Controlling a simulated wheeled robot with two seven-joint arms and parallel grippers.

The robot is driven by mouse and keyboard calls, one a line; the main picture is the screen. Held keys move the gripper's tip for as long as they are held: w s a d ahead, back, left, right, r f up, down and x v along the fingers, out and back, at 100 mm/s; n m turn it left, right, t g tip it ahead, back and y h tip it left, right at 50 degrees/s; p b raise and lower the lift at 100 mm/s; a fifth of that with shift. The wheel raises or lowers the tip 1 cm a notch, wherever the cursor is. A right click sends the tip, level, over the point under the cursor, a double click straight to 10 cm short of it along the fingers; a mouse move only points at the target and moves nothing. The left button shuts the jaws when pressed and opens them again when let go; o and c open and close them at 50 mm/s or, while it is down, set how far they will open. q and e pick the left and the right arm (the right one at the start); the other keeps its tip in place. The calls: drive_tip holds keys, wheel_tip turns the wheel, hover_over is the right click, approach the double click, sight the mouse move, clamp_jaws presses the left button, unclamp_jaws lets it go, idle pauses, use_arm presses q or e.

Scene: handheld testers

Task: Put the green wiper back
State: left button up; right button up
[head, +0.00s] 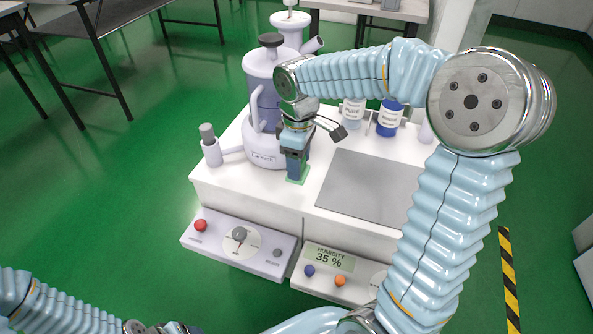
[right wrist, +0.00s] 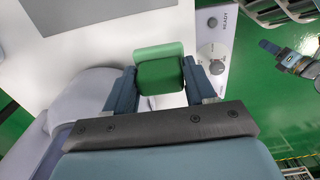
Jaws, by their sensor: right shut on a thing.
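My right gripper (head: 297,168) points down over the white bench top (head: 250,185), just in front of the lilac vessel (head: 264,130). It is shut on the green wiper (head: 297,177), and the jaws hide most of it in the head view. In the right wrist view the green wiper (right wrist: 160,72) sits between the two blue fingers of my right gripper (right wrist: 157,82). It is low over the bench top; I cannot tell whether it touches. My left gripper (right wrist: 284,57) shows small at the right of the right wrist view, away from the wiper, its jaws unclear.
A grey plate (head: 365,185) lies right of the wiper. In front are a panel with a red knob (head: 201,225) and a panel with a humidity display (head: 328,257). The bench's front strip is clear.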

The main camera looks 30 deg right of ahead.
drive_tip(key=shift+w+d+f, duration=0.25)
drive_tip(key=shift+w+f, duration=0.2)
drive_tip(key=shift+f, duration=0.2)
drive_tip(key=shift+w+d+f, duration=0.1)
drive_tip(key=shift+w+f, duration=0.1)
drive_tip(key=shift+f, duration=0.8)
drive_tip(key=shift+w+d+f, duration=0.1)
drive_tip(key=shift+w+f, duration=0.05)
drive_tip(key=shift+f, duration=0.8)
drive_tip(key=shift+a, duration=0.1)
drive_tip(key=shift+b, duration=0.3)
drive_tip(key=shift+f, duration=0.2)
drive_tip(key=o, duration=1)
